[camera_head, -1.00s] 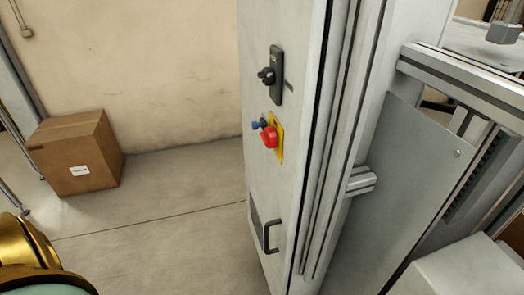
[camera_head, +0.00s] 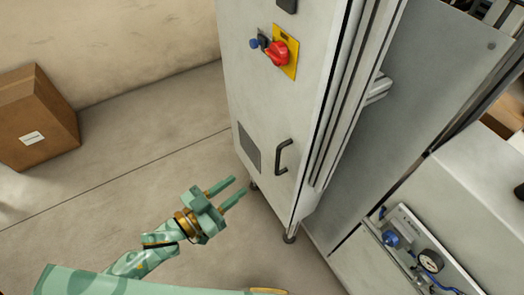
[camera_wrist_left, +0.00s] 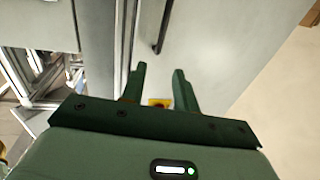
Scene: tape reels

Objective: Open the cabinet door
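The light grey cabinet door (camera_head: 265,100) is the tall front panel in the head view, and it looks closed. A dark bar handle (camera_head: 283,156) sits low on it, near the right edge. My left gripper (camera_head: 229,190) is open and empty, below and to the left of the handle, with its fingers pointing right. In the left wrist view, the fingers of my left gripper (camera_wrist_left: 159,85) are apart and the dark handle (camera_wrist_left: 163,28) shows beyond them, not touching. My right gripper is not in view.
A red switch on a yellow plate (camera_head: 291,58) and a blue knob are above the handle. A cardboard box (camera_head: 36,118) stands by the wall at left. Equipment with a gauge (camera_head: 430,261) stands at lower right. Floor left of the cabinet is clear.

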